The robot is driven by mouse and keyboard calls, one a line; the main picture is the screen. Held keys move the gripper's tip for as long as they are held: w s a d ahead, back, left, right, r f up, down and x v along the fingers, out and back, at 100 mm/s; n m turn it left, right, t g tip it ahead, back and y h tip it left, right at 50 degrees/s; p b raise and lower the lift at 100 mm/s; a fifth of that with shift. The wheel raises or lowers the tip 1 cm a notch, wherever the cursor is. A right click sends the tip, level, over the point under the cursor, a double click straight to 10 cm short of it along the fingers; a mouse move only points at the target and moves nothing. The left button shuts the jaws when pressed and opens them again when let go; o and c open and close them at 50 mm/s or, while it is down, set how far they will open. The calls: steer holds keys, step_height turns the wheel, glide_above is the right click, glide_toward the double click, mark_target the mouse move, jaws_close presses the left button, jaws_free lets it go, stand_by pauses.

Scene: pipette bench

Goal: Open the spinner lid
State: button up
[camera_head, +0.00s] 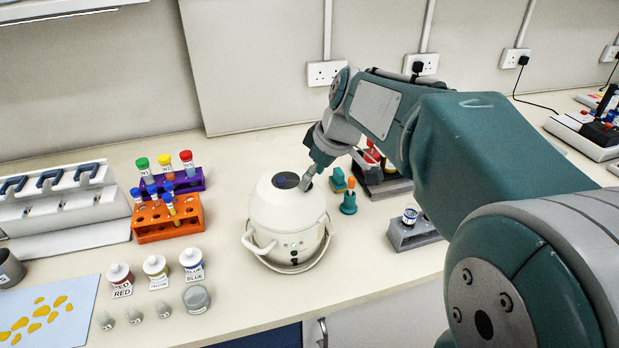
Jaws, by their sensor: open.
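The spinner is a white rounded device (287,232) in the middle of the bench, with side handles and a small control panel on its front. Its domed lid (270,205) is down on the body, with a dark round window at the top. My gripper (302,187) is at the top right of the lid, right beside the dark window. The gripper is open; its fingers are small in view, and I cannot tell whether they touch the lid. My arm reaches in from the right.
An orange rack (152,232) and a purple rack (186,184) with capped tubes stand left of the spinner. Labelled bottles (157,268) stand at front left. A teal item (349,203) and a grey holder (414,238) are to the right. Bare bench lies in front of the spinner.

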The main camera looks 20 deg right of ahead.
steer(key=shift+x, duration=0.75)
steer(key=shift+a+f, duration=0.1)
jaws_close()
steer(key=shift+w, duration=0.1)
